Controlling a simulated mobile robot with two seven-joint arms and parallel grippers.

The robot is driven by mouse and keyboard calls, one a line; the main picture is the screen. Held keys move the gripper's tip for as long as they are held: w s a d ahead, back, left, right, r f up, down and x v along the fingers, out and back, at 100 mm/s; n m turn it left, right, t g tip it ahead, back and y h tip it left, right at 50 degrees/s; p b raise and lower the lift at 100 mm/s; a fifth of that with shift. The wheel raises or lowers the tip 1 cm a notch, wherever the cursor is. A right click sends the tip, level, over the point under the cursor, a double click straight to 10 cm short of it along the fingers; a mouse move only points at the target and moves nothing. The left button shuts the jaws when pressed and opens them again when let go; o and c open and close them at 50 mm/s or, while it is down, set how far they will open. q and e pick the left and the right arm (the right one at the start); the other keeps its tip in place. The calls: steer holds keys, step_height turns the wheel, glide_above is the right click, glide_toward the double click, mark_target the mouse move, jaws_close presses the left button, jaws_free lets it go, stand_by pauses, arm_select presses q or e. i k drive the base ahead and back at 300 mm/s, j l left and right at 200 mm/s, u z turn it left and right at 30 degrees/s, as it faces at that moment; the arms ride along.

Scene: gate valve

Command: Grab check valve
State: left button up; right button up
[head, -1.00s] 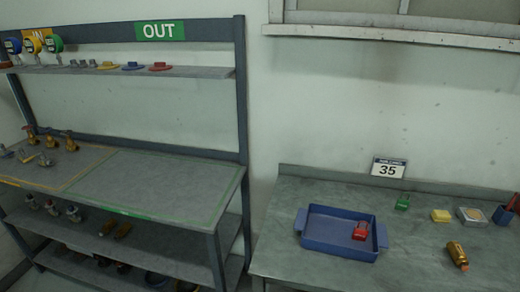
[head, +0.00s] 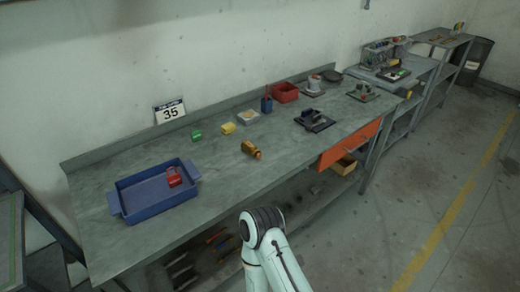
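A brass-coloured cylindrical fitting (head: 251,149) with an orange end lies on the grey workbench (head: 215,180), near the middle of its front half. It looks like a valve body, but I cannot tell its type for sure at this size. A pale arm link of mine with a dark joint (head: 262,222) rises from the bottom of the head view, in front of the bench. Neither of my grippers shows, and nothing is seen touching the brass fitting.
A blue tray (head: 133,206) holding a red padlock-like item (head: 173,176) sits left on the bench. A green item (head: 196,135), a yellow block (head: 228,128) and a dark vise-like device (head: 314,120) stand behind and right. Open floor lies right.

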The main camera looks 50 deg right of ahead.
mark_target(249, 148)
steer(key=z, duration=1.6)
steer(key=l+u, duration=0.1)
steer(key=u, duration=0.25)
steer(key=i+l+u, duration=0.1)
steer(key=u, duration=0.2)
steer(key=l+u, duration=0.1)
steer(key=u, duration=0.25)
steer(key=l+u, duration=0.35)
steer(key=l, duration=0.15)
steer(key=l+u, duration=0.3)
steer(key=l, duration=0.2)
